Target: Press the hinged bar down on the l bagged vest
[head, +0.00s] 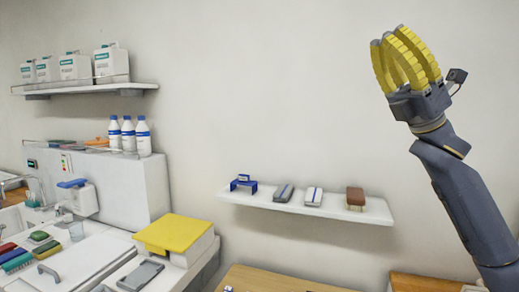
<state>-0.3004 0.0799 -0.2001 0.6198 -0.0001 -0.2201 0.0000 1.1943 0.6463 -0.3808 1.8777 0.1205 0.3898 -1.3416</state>
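I cannot make out a bagged vest or a hinged bar in the head view. My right gripper (390,36) is raised high at the right in front of the bare wall, its yellow ribbed fingers pointing up. The fingertips look apart, with nothing between them. It is well above the wall shelf and far from the counter. My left gripper is not in view.
A wall shelf (270,206) holds several small items, including a blue stand (243,184) and a brown block (355,198). A yellow-lidded box (173,233) stands on the counter beside a grey tray (140,275). A wooden surface (270,279) shows at the bottom edge.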

